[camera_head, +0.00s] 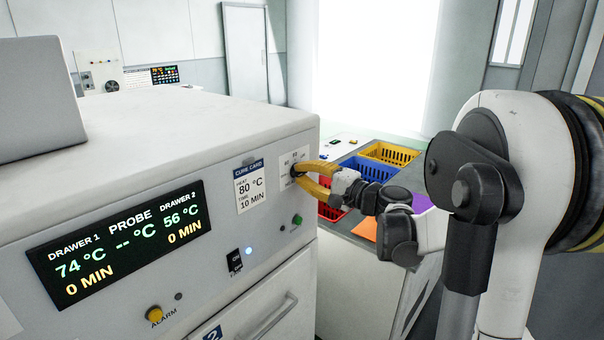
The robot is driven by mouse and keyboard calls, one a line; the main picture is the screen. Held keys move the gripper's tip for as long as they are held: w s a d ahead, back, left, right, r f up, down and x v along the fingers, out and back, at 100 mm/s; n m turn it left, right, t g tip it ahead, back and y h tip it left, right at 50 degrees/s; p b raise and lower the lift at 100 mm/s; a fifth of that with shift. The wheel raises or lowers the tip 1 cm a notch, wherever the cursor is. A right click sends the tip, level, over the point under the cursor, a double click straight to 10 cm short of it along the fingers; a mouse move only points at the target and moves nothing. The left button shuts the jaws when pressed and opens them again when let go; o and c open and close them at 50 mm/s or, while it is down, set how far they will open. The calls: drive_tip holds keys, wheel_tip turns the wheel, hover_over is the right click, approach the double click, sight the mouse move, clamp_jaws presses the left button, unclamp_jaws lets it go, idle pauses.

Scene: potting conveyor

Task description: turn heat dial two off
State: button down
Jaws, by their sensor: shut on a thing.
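My gripper (297,174) has yellow fingers and reaches from the right to the front panel of a white cabinet (150,120). Its fingers are closed around a dark dial (294,170) on a small white label plate (287,158). The fingers hide much of the dial, so its setting cannot be read. The display (120,243) shows drawer 1 at 74 °C and drawer 2 at 56 °C, each with 0 min. The probe reading is dashes.
A cure card (250,186) is left of the dial. Below are a green button (297,219), a black switch (234,262) and a yellow alarm knob (154,312). A drawer handle (271,318) sticks out lower down. Yellow (391,153), blue (368,168) and red (328,208) baskets stand behind my arm.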

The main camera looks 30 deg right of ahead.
drive_tip(key=c, duration=1.5)
unclamp_jaws()
drive_tip(key=shift+o, duration=0.2)
drive_tip(key=v, duration=1.2)
